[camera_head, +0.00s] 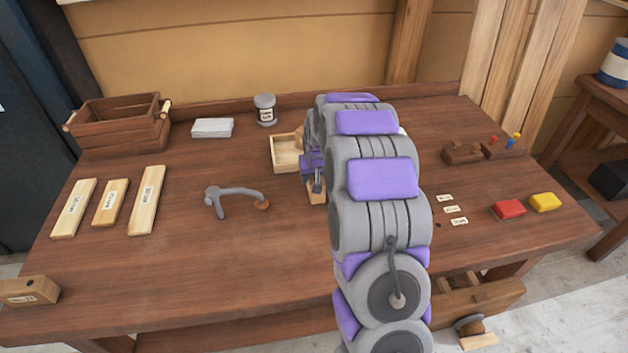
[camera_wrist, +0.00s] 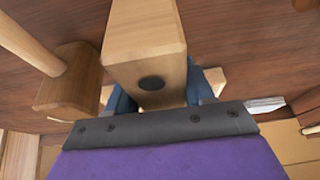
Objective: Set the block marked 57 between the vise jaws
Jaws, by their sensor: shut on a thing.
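My gripper (camera_head: 315,182) is over the middle of the bench, shut on a pale wooden block (camera_head: 317,197). In the wrist view the block (camera_wrist: 143,38) stands out between the blue fingers (camera_wrist: 158,93), with a dark round spot on its end. No number is readable on it. A wooden block with a label and a dark spot (camera_head: 28,290) is at the bench's front left corner; its marking is too small to read. A wooden fitting with metal parts (camera_head: 468,297) sits at the front edge on the right; I cannot tell whether it is the vise.
A wooden mallet (camera_wrist: 70,80) is left of the held block in the wrist view. A shallow tray (camera_head: 285,153) is behind my gripper. A grey curved tool (camera_head: 235,193) and labelled boards (camera_head: 148,200) lie left. Red (camera_head: 509,209) and yellow (camera_head: 545,202) blocks lie right.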

